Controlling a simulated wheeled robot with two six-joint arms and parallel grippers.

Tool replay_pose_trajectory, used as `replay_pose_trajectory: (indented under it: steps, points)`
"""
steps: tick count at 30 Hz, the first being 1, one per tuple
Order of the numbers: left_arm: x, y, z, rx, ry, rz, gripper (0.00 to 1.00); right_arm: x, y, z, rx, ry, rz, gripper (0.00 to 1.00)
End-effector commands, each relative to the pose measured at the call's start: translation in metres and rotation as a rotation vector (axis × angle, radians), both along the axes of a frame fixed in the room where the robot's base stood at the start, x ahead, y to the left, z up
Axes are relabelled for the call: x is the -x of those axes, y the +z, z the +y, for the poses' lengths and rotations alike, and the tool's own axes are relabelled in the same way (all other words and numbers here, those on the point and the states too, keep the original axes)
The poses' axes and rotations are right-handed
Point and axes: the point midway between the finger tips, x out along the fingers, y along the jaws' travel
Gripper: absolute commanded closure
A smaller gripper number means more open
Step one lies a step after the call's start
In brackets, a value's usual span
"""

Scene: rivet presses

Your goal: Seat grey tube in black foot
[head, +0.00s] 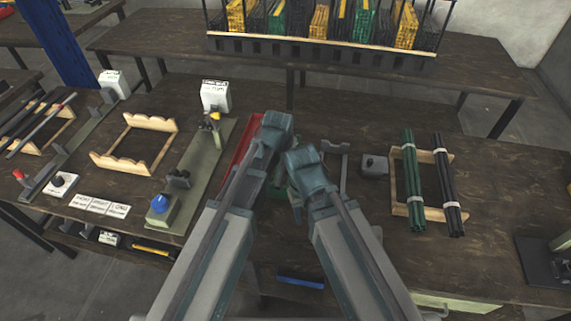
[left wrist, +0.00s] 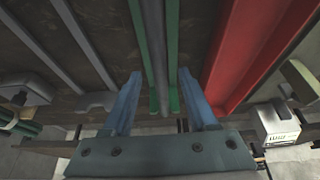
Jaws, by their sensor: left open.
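A grey tube (left wrist: 156,45) shows in the left wrist view, lying lengthwise between two green strips (left wrist: 140,38). My left gripper (left wrist: 160,75) is open, with its two blue fingers apart on either side of the tube's line and not closed on it. In the head view both my arms reach to the middle of the table, and their wrists hide the fingers and most of what is under them. My right gripper's fingers are hidden behind its wrist (head: 305,165). I cannot make out the black foot for certain in either view.
A red tray (left wrist: 245,50) runs beside the green strips; it also shows in the head view (head: 238,158). A grey bracket (head: 336,152) and a grey block (head: 374,166) stand right of my wrists. Green tubes (head: 413,180) and black tubes (head: 447,185) lie on a wooden rack.

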Motion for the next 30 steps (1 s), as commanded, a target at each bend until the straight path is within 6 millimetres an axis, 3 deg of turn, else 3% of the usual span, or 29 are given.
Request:
replay_pose_trajectory:
  steps: [7,15,17,30]
  points:
    - [-0.0006,-0.0005,0.0001,0.000,0.000,0.000,0.43,0.0000,-0.0005,0.0000,0.000,0.000,0.000,0.50]
    - [-0.0006,-0.0005,0.0001,0.000,0.000,0.000,0.92,0.0000,-0.0005,0.0000,0.000,0.000,0.000,0.50]
    - [-0.0006,-0.0005,0.0001,0.000,0.000,0.000,1.00,0.0000,-0.0005,-0.0001,0.000,0.000,0.000,0.50]
    - [-0.0007,-0.0002,0.0002,0.000,0.000,0.000,1.00,0.0000,-0.0002,0.0000,0.000,0.000,0.000,0.50]
